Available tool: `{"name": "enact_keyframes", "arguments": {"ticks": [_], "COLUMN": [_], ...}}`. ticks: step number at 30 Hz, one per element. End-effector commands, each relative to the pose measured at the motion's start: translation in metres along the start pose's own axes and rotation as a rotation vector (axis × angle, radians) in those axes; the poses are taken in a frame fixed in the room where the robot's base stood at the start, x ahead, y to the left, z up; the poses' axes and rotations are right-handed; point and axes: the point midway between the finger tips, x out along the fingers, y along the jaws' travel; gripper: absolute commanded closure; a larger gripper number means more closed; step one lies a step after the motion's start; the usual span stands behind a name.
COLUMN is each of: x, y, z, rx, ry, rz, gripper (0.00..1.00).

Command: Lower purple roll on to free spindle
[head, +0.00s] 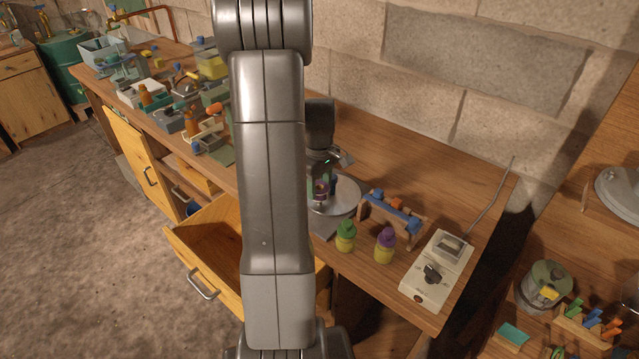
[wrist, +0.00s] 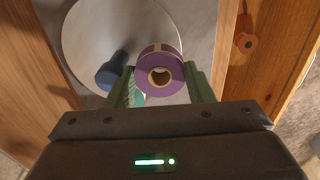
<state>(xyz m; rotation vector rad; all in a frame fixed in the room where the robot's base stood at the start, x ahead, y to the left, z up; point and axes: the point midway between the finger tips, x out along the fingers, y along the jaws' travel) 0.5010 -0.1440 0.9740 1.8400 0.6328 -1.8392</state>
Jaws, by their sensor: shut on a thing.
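My gripper (wrist: 160,72) is shut on the purple roll (wrist: 176,68), with a green finger on either side of it. The roll's open core faces the wrist camera. Below it is a pale round plate (wrist: 88,38), with a blue upright piece (wrist: 108,76) to the roll's left. In the head view the purple roll (head: 320,188) is at my gripper (head: 322,182), over the plate (head: 345,193). The roll hides whatever is directly under it.
A wooden rack (head: 370,212) with blue and orange pieces stands right of the plate. A green-capped bottle (head: 345,237) and a purple-capped bottle (head: 385,246) stand in front. A switch box (head: 437,268) is farther right. An open drawer (head: 208,242) juts out below the bench.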

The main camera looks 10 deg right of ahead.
Motion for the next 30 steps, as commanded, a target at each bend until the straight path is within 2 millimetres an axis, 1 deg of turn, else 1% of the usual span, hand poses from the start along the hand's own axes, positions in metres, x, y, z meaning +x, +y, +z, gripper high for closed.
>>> {"name": "enact_keyframes", "arguments": {"ticks": [1,5,19,30], "x": [0.004,0.008,0.011,0.03], "y": [0.0,0.0,0.0,-0.003], "z": [0.0,0.0,0.0,0.002], "rx": [0.0,0.0,0.0,0.002], "ry": [0.0,0.0,0.0,-0.005], "rz": [0.0,0.0,0.0,-0.009], "gripper": [0.75,0.75,0.75,0.75]}}
